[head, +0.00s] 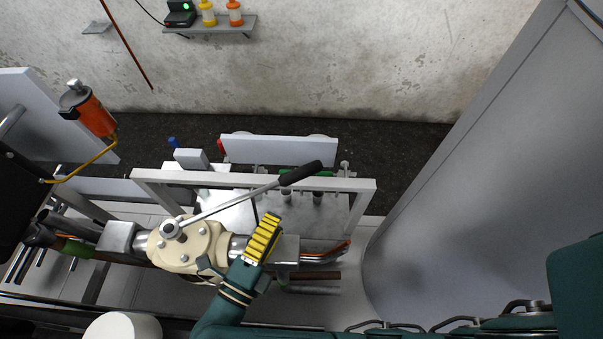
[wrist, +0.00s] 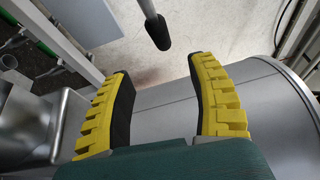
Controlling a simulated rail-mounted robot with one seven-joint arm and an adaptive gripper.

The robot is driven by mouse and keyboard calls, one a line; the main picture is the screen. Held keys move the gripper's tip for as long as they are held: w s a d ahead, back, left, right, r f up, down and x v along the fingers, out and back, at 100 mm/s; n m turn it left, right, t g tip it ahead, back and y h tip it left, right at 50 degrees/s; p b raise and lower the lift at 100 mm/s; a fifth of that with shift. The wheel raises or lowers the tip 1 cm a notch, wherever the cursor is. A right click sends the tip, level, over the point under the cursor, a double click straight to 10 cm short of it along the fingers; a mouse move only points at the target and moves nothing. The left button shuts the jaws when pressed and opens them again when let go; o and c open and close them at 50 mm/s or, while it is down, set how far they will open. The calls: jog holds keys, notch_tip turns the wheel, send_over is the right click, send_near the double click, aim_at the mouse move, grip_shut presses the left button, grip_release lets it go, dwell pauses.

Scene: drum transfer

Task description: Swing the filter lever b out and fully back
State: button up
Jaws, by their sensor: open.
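The filter lever b is a grey rod with a black grip (head: 300,173). It runs from a hub on the cream round filter housing (head: 188,246) up and to the right. My gripper (head: 264,236), with yellow ribbed fingers, is below and left of the grip in the head view, near the rod. In the wrist view my gripper (wrist: 160,68) is open and empty. The lever's black grip (wrist: 158,32) shows beyond the fingertips, between their lines and apart from both. Part of the housing is hidden behind my arm in the head view.
A grey metal frame (head: 365,186) stands behind the lever, with pipes around it. A large grey cylinder (head: 480,190) fills the right side. An orange canister (head: 96,112) is at the left. A wall shelf (head: 232,27) holds small bottles.

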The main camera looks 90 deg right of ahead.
aim_at(302, 173)
jog(key=p+x, duration=0.3)
jog(key=x, duration=1.1)
jog(key=shift+r, duration=0.1)
jog(key=shift+w, duration=0.1)
grip_shut()
